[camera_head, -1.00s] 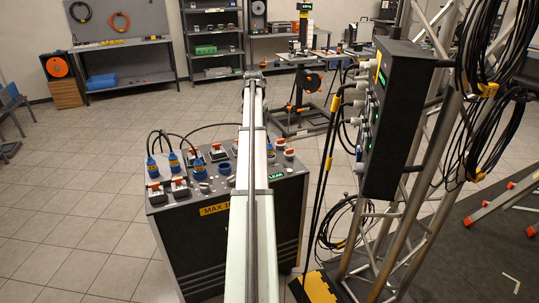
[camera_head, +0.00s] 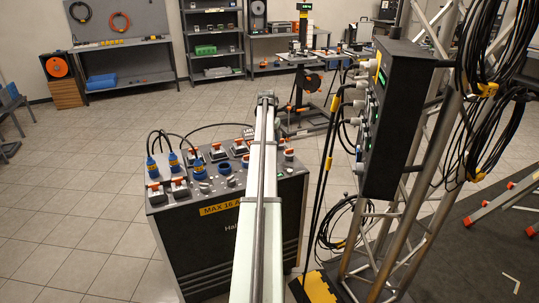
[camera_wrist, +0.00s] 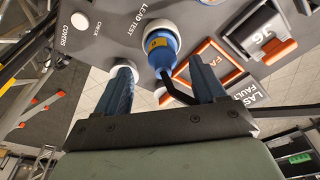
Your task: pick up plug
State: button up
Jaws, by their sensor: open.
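A blue plug (camera_wrist: 160,48) with a yellow label shows in the wrist view. It sits at the panel beside the words LEAD TEST, and its black cable (camera_wrist: 180,93) runs down between my fingers. My gripper (camera_wrist: 162,80) is open, with one dark blue finger on each side of the plug and cable, and not closed on it. In the head view, blue plugs (camera_head: 152,167) (camera_head: 173,161) stand on the left of the panel top. My arm hides part of the panel there, and my gripper cannot be made out.
The dark control cabinet (camera_head: 215,245) carries several guarded switches (camera_head: 217,151). An orange switch guard (camera_wrist: 210,60) is close to my right finger in the wrist view. A truss with a distribution box (camera_head: 395,110) and hanging cables stands at right. Floor to the left is clear.

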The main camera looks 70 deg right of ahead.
jog(key=shift+w+d+f, duration=0.1)
jog(key=shift+d+f, duration=0.1)
jog(key=shift+f, duration=0.65)
jog(key=shift+d+f, duration=0.15)
jog(key=shift+f, duration=0.7)
jog(key=shift+w+d+f, duration=0.1)
jog(key=shift+d+f, duration=0.1)
jog(key=shift+f, duration=0.65)
